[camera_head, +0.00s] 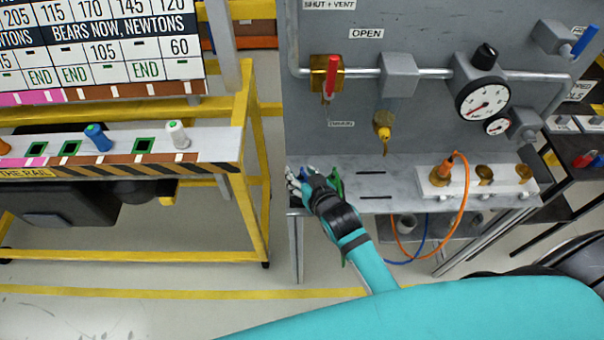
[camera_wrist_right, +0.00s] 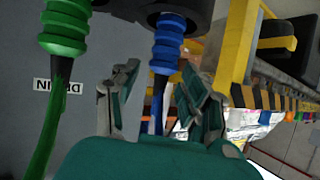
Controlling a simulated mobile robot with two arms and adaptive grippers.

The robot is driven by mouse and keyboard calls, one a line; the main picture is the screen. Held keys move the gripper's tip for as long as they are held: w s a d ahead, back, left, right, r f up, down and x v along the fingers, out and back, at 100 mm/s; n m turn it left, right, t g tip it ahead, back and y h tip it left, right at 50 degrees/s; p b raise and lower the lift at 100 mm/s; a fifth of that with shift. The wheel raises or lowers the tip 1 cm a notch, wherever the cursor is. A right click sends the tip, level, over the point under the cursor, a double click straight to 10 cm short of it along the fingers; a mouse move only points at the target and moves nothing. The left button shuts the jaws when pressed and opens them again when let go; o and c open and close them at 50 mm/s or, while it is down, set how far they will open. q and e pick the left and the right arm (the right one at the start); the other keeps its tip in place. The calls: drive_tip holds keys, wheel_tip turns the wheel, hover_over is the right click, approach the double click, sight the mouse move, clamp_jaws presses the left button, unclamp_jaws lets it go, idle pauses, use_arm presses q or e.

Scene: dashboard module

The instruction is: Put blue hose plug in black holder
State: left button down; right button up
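The blue hose plug (camera_wrist_right: 168,45) shows ribbed in the right wrist view, its upper end meeting a black round part (camera_wrist_right: 190,10), perhaps the black holder. I cannot tell whether it is seated in it. Its thin blue hose runs down between the fingers. My right gripper (camera_wrist_right: 160,98) is open, with one finger on each side of the plug and hose; I see no clear contact. In the head view my right gripper (camera_head: 300,182) is at the left end of the grey shelf and mostly hides the plug. My left gripper is not in view.
A green plug (camera_wrist_right: 66,28) with a green hose is close beside the fingers. An orange plug (camera_head: 440,172) and a white block (camera_head: 475,188) stand on the grey shelf (camera_head: 385,205). A yellow rack (camera_head: 250,150) stands left, across a floor gap. A panel with gauges rises behind.

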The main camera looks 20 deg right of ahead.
drive_tip(key=shift+r, duration=0.1)
drive_tip(key=b+v, duration=0.1)
drive_tip(key=v, duration=1.1)
drive_tip(key=s+f+n+g, duration=0.1)
drive_tip(key=s+f+g, duration=0.25)
drive_tip(key=f, duration=1.15)
drive_tip(key=s+f+n+g, duration=0.1)
drive_tip(key=s+f+g, duration=0.3)
drive_tip(key=f, duration=1.1)
drive_tip(key=s+d+f+g, duration=0.2)
drive_tip(key=s+f, duration=0.6)
drive_tip(key=s, duration=0.4)
drive_tip(key=s+d+f+g+h, duration=0.1)
drive_tip(key=s+d+f+g, duration=0.1)
drive_tip(key=s+d+f, duration=0.3)
drive_tip(key=s+f, duration=0.4)
drive_tip(key=s, duration=0.4)
drive_tip(key=shift+d, duration=0.25)
drive_tip(key=shift+f, duration=0.15)
